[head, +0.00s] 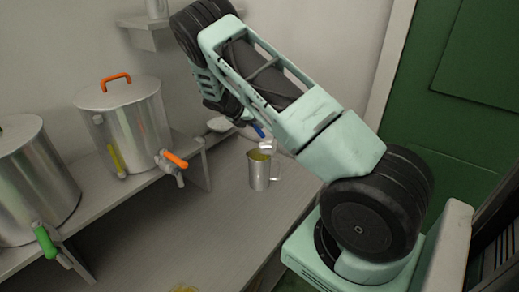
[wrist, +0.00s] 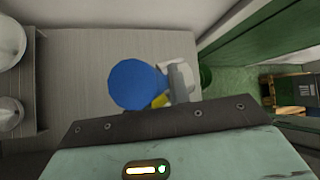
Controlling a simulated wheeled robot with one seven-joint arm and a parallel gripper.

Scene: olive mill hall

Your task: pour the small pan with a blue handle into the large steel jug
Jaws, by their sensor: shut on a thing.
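The large steel jug (head: 259,178) stands upright on the grey counter in the head view, its handle on the right and yellow liquid showing at its mouth. My gripper (head: 246,120) is shut on the blue handle of the small pan (head: 267,146). The pan is small and pale grey here, just above the jug's rim; it looks tilted, but I cannot tell how far. In the wrist view the blue handle (wrist: 137,85) shows end-on as a large round shape. Grey metal and a patch of yellow show beside it. The fingertips are mostly hidden.
Two steel tanks stand on a raised shelf at left, one with an orange tap (head: 174,161), one with a green tap (head: 46,240). Something yellow (head: 184,289) shows at the bottom edge. The counter's middle is clear.

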